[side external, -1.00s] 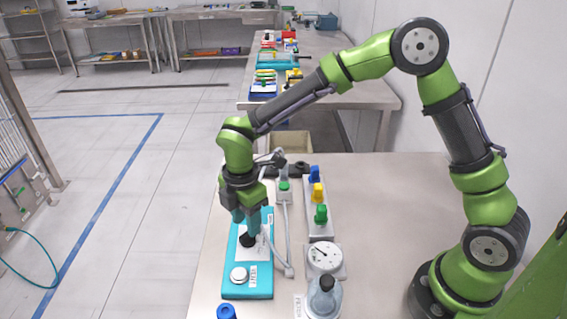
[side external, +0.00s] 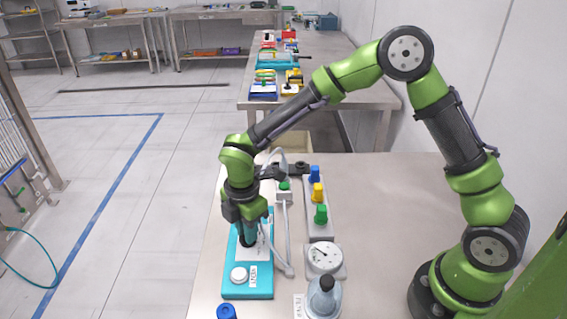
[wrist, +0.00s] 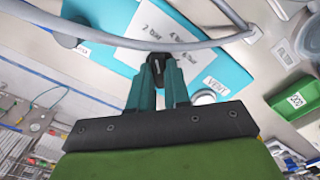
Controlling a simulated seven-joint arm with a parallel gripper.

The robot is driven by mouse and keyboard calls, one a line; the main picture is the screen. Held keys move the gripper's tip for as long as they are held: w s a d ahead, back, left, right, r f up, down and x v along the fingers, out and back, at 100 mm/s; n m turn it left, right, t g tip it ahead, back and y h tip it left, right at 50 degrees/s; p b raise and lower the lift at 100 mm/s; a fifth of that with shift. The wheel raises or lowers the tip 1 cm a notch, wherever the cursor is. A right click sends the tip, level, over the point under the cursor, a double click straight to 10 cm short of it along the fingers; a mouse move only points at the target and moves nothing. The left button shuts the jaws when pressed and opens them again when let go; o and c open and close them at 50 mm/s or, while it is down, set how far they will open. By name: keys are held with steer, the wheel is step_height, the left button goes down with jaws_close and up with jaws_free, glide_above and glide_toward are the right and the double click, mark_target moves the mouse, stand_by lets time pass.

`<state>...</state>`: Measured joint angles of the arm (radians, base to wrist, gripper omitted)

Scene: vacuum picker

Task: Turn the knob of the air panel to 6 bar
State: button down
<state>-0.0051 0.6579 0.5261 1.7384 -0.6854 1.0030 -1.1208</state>
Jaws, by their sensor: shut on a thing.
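The air panel (side external: 262,291) is a teal plate on the near table with a white scale label. My gripper (side external: 246,232) points down over the panel. In the wrist view its teal fingers (wrist: 158,80) are shut on the black knob (wrist: 157,62). The knob's pointer position is hard to tell. A round gauge (side external: 324,256) stands right of the panel; its reading is too small to tell.
A white round button (side external: 239,274) is at the panel's near end. A grey hose (wrist: 190,46) arches close by my fingers. A block with blue, yellow and green valves (side external: 319,214) and a clear filter bowl (side external: 323,301) stand to the right. The table's right side is clear.

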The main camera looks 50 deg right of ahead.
steer(key=shift+m, duration=0.4)
steer(key=m, duration=0.3)
steer(key=shift+m, duration=0.4)
steer(key=m, duration=0.4)
steer(key=shift+r+m, duration=0.1)
steer(key=shift+m, duration=0.2)
steer(key=m, duration=0.8)
steer(key=shift+m, duration=0.3)
steer(key=c, duration=1.1)
jaws_free()
step_height(320, 180, up, 17)
steer(key=shift+f, duration=0.1)
